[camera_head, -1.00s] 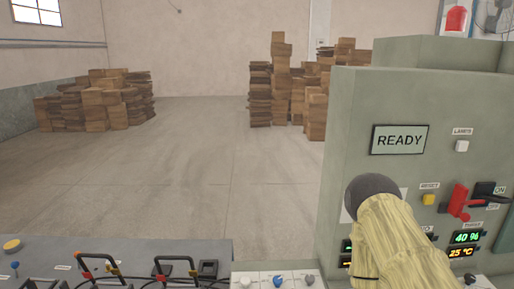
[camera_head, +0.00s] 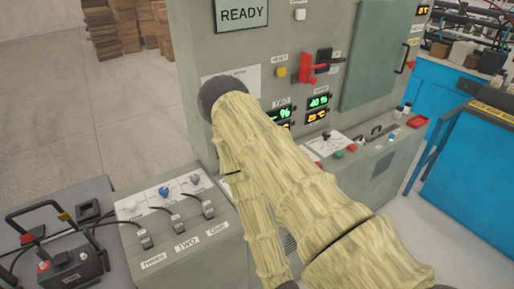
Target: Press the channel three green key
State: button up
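I cannot read which channel these keys belong to. The labels THREE (camera_head: 153,260), TWO (camera_head: 186,244) and ONE (camera_head: 217,229) stand on a lower console at left; no green key shows beside them. My yellow-sleeved arm crosses the middle and hides part of the cabinet's lower panel. My gripper is not in view.
The READY screen (camera_head: 242,14) is above two lit readouts, one showing 40 % (camera_head: 319,101). A red-handled switch (camera_head: 312,68) and yellow button (camera_head: 281,72) sit nearby. A battery (camera_head: 75,268) is at lower left. A blue bench (camera_head: 470,170) stands right; floor behind left is open.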

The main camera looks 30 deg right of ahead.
aim_at(338, 154)
jog(key=z, duration=1.5)
jog(key=i, duration=0.35)
jog(key=u, duration=0.25)
